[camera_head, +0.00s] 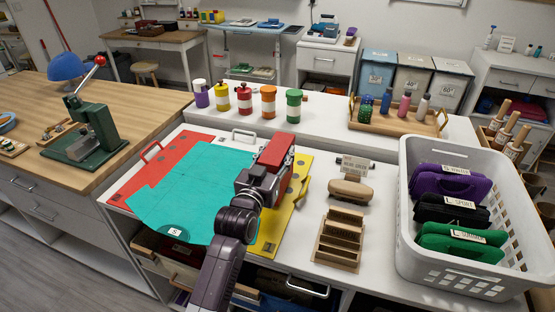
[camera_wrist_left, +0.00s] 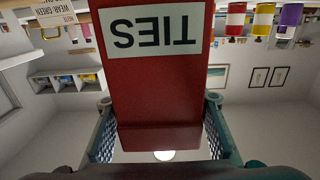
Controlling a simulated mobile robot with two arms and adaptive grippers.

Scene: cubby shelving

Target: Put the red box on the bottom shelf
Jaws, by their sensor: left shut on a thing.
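The red box (camera_head: 276,149) is in my left gripper (camera_head: 268,170), held above the white worktop over the coloured sheets. In the left wrist view the red box (camera_wrist_left: 155,85) fills the middle, with a white label reading TIES that appears upside down. The gripper's two pads (camera_wrist_left: 160,132) press on either side of the box. Below the worktop, part of a lower compartment (camera_head: 180,252) shows with dark contents; I cannot tell which surface is the bottom shelf. My right gripper is not in view.
A white basket (camera_head: 412,220) with purple, black and green cases stands at the right. A wooden rack (camera_head: 339,240) and a brush (camera_head: 350,190) lie beside it. Several coloured jars (camera_head: 244,98) and a bottle tray (camera_head: 396,120) stand behind. A green press (camera_head: 92,128) is at the left.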

